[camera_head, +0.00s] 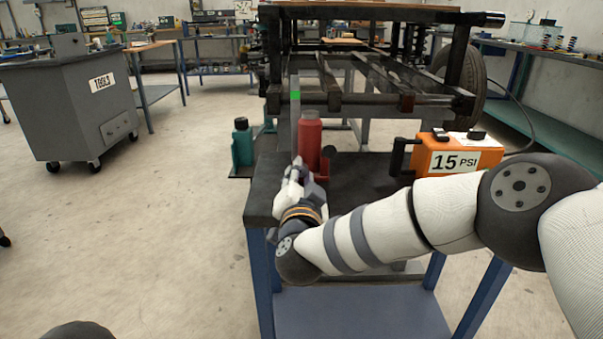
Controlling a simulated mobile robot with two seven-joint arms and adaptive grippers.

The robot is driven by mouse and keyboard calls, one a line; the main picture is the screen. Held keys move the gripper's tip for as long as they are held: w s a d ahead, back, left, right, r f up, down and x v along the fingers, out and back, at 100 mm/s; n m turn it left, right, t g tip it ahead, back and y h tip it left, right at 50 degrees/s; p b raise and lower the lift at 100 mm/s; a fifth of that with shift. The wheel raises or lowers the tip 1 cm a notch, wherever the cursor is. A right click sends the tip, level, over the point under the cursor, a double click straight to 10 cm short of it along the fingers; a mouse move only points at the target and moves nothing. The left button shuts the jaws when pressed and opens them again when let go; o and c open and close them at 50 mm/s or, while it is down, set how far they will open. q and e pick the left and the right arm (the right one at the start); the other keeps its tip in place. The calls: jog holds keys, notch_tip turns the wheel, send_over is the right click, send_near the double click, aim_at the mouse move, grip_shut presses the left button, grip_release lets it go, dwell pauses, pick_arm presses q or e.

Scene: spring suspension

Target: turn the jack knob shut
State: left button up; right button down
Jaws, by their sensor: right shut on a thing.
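The red bottle-shaped jack (310,140) stands upright on the dark top of the blue-legged cart (365,190), below the vehicle frame. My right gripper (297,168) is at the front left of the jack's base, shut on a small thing. That thing looks to be the jack knob, but the fingers hide most of it, so its turn position cannot be seen. A dark round part (329,151) sits at the jack's right side. My left gripper is not in view.
An orange box marked 15 PSI (446,157) stands on the cart at right. A teal bottle (242,143) is left of the jack. The vehicle frame (370,100) hangs over the back.

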jog(key=m, duration=0.3)
jog(key=shift+m, duration=0.3)
jog(key=shift+a+m, duration=0.1)
jog(key=shift+m, duration=2.1)
jog(key=c, duration=1.4)
grip_release()
jog(key=shift+o, duration=0.2)
